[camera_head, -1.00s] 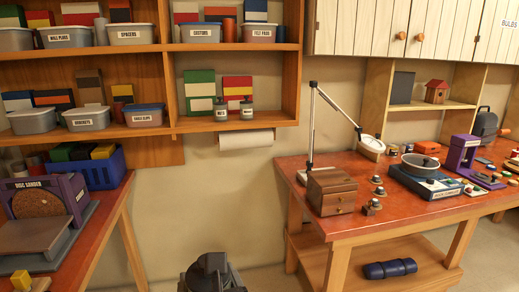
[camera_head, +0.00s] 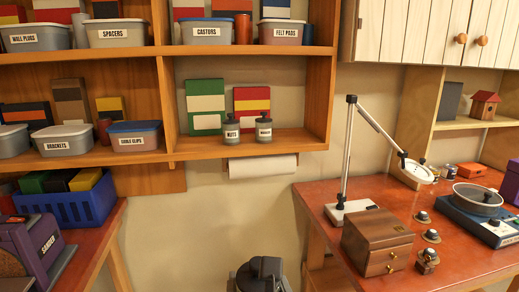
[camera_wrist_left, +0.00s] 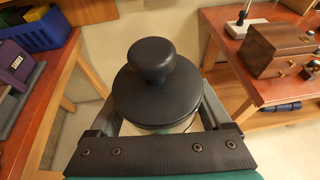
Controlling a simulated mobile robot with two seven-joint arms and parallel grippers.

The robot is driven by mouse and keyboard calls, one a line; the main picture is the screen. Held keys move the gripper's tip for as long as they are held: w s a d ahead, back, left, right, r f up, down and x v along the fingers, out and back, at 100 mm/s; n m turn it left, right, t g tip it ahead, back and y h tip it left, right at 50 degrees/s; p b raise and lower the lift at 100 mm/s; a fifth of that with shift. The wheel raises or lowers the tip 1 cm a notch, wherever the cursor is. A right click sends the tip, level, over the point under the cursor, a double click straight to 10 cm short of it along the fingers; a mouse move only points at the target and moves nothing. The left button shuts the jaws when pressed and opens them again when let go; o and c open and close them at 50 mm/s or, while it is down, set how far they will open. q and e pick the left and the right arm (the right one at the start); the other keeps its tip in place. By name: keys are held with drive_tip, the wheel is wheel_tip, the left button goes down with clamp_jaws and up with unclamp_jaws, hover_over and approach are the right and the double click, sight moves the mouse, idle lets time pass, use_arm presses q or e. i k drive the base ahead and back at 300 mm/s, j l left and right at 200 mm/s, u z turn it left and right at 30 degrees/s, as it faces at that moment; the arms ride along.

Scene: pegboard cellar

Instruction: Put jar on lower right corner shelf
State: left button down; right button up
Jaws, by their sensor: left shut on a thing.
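The jar (camera_wrist_left: 152,64) has a round black lid with a thick knob, seen from above in the left wrist view. My left gripper (camera_wrist_left: 157,112) is shut on it, one finger on each side. The lid hides most of the jar's body; a pale strip shows below it. In the head view a dark shape (camera_head: 258,274), apparently my left gripper with the jar, shows at the bottom edge, below and in front of the wall shelf. The lower right compartment of the wall shelf (camera_head: 200,147) has free board at both sides of its contents. My right gripper is not in view.
Two small labelled jars (camera_head: 264,128) stand in that compartment before green and red boxes. A paper roll (camera_head: 263,166) hangs under it. A workbench with a lamp (camera_head: 347,160) and wooden box (camera_head: 377,241) is at right. A blue bin (camera_head: 70,205) stands at left.

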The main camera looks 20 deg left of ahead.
sight(291, 141)
drive_tip(key=i+j+z, duration=0.25)
drive_tip(key=i+j, duration=0.15)
drive_tip(key=i, duration=0.2)
drive_tip(key=i+j+z, duration=0.3)
drive_tip(key=i+j, duration=0.2)
